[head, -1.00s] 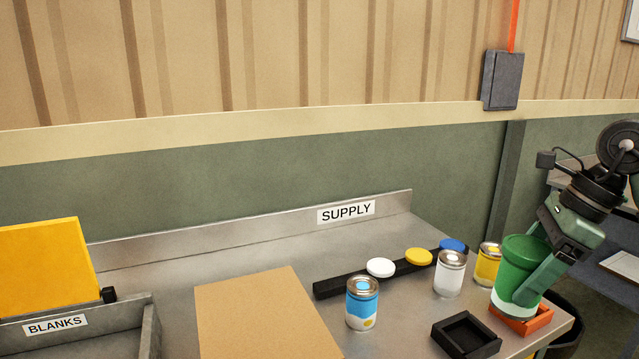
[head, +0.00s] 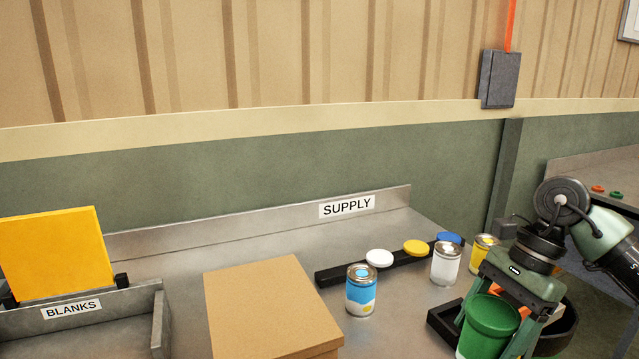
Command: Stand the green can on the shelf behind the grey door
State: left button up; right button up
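The green can (head: 490,318) is at the bottom right of the head view, cut off by the lower edge. My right gripper (head: 492,322) reaches down from the right with a finger on each side of the can and is shut on it. The can is upright or nearly so, in front of the black square tray, and looks raised off the bench. My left gripper is not in view. The grey door and its shelf are not in view.
A blue can (head: 361,291), a white can (head: 446,264) and a yellow can (head: 484,248) stand on the bench. A black strip (head: 343,273) holds coloured lids behind them. A cardboard box (head: 265,305) is left of the cans, and a grey BLANKS bin (head: 70,322) is further left.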

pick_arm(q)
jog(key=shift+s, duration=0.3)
pick_arm(e)
jog(key=s+a+f+n+g+h, duration=0.3)
jog(key=s+a+f+n, duration=0.4)
jog(key=s+f+n, duration=0.4)
jog(key=f+n+h, duration=0.1)
jog(key=n, duration=0.2)
jog(key=shift+a+n, duration=0.2)
jog(key=shift+n, duration=0.1)
jog(key=shift+s+f, duration=0.1)
jog(key=shift+s, duration=0.05)
